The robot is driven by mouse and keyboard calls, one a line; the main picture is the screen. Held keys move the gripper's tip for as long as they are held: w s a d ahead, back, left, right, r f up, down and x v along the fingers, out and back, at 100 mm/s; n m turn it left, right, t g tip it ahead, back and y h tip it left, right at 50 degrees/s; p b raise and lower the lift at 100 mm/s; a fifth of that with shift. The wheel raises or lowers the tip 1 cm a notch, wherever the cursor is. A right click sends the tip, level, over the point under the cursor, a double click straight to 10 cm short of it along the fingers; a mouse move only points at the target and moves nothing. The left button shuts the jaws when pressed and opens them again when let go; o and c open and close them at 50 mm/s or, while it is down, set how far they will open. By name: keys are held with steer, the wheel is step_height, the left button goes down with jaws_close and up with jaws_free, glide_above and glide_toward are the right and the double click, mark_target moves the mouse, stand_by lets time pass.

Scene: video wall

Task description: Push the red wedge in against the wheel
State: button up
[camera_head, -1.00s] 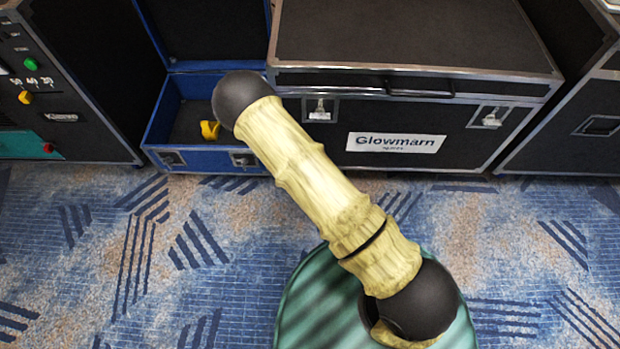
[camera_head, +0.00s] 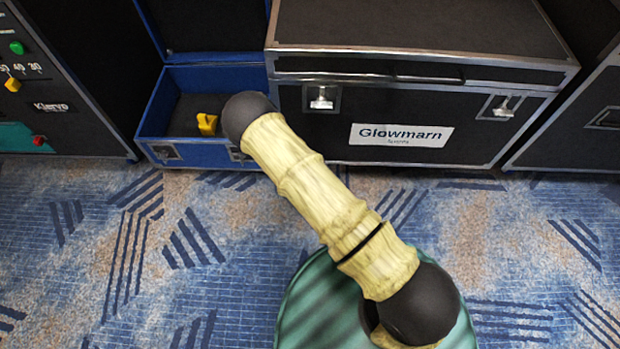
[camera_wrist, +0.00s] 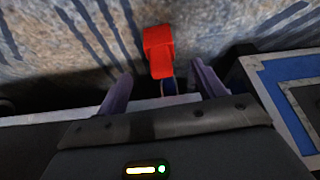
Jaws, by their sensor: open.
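The red wedge (camera_wrist: 158,50) shows in the wrist view, on the carpet just past my fingertips and roughly between them in the picture. My gripper (camera_wrist: 161,70) is open, with one grey-purple finger on each side of the wedge's near end. Whether either finger touches it I cannot tell. A small dark and blue part (camera_wrist: 168,87) shows just below the wedge's near end; I cannot tell whether it is the wheel. In the head view my arm reaches toward the blue case, and the gripper and wedge are hidden there.
An open blue case (camera_head: 190,153) with a yellow object (camera_head: 207,124) inside stands beside the large black Glowmarn case (camera_head: 460,135). A black unit (camera_head: 75,85) with buttons is at left. In the wrist view, a blue-topped, metal-edged case (camera_wrist: 285,75) is close at right. Patterned carpet (camera_head: 90,240) lies open in front.

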steer(key=b+x, duration=0.3)
steer(key=x, duration=0.3)
steer(key=shift+w+f, duration=0.15)
steer(key=shift+f, duration=0.15)
